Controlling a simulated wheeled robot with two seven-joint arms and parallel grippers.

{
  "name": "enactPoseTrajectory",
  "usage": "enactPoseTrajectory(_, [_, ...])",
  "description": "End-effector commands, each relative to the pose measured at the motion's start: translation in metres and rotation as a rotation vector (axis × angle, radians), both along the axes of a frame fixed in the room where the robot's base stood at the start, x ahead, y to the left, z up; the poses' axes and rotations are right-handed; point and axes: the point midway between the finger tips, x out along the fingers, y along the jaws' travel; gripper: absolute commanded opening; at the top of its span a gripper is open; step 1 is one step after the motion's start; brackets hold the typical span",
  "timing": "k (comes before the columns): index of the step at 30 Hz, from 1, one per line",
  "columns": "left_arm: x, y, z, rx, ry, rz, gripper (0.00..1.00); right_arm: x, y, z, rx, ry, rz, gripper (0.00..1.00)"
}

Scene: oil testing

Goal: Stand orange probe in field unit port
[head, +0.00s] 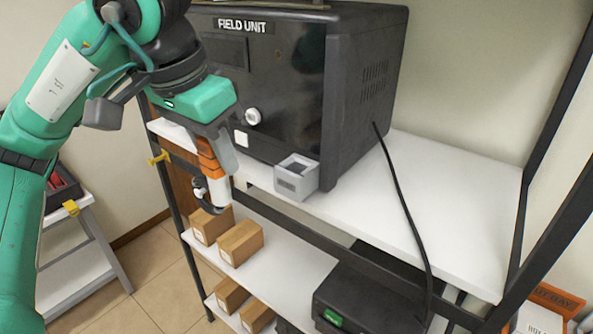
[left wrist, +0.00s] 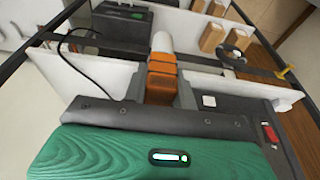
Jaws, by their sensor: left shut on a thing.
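The orange probe (head: 209,165) has an orange grip and a white lower end. My left gripper (head: 218,150) is shut on its orange part and holds it roughly upright, white end down, in front of the shelf edge. The probe also shows in the left wrist view (left wrist: 162,75) between the fingers. The field unit (head: 340,95) is a black box labelled FIELD UNIT on the white shelf. Its port (head: 297,177), a small grey open-topped box, sticks out at the lower front, to the right of the probe and apart from it. My right gripper is not in view.
A black cable (head: 400,205) hangs from the unit's side across the white shelf (head: 455,215). Cardboard boxes (head: 241,243) and a black device (head: 365,300) sit on lower shelves. A dark shelf frame bar runs below the port. A step stool (head: 85,255) stands left.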

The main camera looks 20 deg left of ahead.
Motion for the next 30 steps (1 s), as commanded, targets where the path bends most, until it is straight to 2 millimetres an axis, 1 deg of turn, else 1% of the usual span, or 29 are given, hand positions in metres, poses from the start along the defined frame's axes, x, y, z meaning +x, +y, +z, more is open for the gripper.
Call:
enactPoseTrajectory(2, [0.012,-0.006,0.003,-0.001,0.007,-0.004,0.02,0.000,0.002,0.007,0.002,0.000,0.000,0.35])
enactPoseTrajectory(11, [0.087,-0.033,0.005,-0.001,0.009,-0.001,0.02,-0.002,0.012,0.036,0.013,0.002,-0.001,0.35])
enactPoseTrajectory(15, [0.121,-0.045,0.006,-0.001,0.007,-0.001,0.02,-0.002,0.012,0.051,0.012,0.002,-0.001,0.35])
enactPoseTrajectory(21, [0.162,-0.060,0.005,0.000,0.006,-0.001,0.02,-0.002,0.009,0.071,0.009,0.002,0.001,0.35])
enactPoseTrajectory(22, [0.168,-0.062,0.004,0.001,0.005,0.000,0.02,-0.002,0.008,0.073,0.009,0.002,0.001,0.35])
enactPoseTrajectory(24, [0.164,-0.060,-0.011,0.003,0.006,-0.001,0.02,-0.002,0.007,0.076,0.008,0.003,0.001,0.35])
enactPoseTrajectory(27, [0.164,-0.059,-0.022,0.001,0.004,0.000,0.02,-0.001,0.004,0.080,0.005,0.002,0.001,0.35])
enactPoseTrajectory(30, [0.164,-0.059,-0.029,0.001,0.004,0.000,0.02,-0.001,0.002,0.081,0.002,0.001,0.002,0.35])
